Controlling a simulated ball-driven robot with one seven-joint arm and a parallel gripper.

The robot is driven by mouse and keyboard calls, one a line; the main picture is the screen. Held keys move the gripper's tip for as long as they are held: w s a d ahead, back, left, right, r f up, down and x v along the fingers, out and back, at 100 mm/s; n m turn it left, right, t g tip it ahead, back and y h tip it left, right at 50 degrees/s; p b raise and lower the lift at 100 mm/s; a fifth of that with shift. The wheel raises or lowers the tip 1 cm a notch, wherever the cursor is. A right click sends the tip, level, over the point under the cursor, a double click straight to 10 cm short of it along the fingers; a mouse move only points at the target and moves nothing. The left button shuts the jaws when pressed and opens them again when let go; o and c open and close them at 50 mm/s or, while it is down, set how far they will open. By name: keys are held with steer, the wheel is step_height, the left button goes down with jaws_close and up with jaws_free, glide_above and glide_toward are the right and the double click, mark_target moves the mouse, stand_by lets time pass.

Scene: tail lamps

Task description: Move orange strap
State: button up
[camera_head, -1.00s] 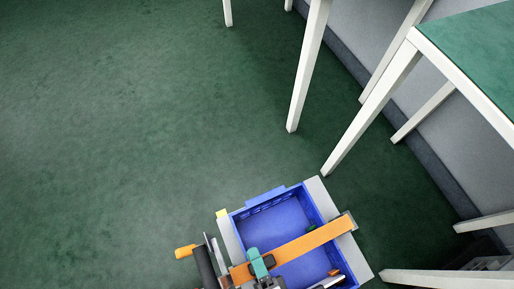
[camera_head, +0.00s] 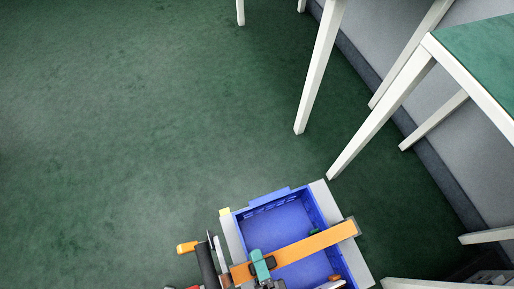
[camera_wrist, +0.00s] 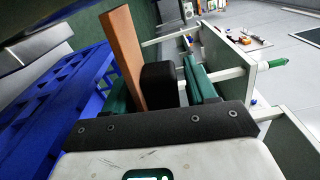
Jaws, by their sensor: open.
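The orange strap (camera_head: 312,244) lies straight across the blue crate (camera_head: 328,205) and spans from its left side to its right rim. My gripper (camera_head: 262,266) is at the strap's left part, above the crate's near-left side. In the wrist view the strap (camera_wrist: 124,52) shows as an orange-brown band beside the left green finger. My gripper (camera_wrist: 157,85) has its green fingers apart, with a black block between them. Contact between the strap and the fingers is unclear. The crate's blue wall (camera_wrist: 62,105) is at the left of the wrist view.
White table legs (camera_head: 318,75) stand beyond the crate, and a green-topped table (camera_head: 485,55) is at the upper right. The green floor (camera_head: 120,130) to the left is clear. In the wrist view, small items lie on a table (camera_wrist: 228,45).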

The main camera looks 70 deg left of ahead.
steer(key=d+p, duration=0.2)
steer(key=d, duration=0.8)
steer(key=shift+s+d, duration=0.15)
steer(key=shift+d, duration=0.1)
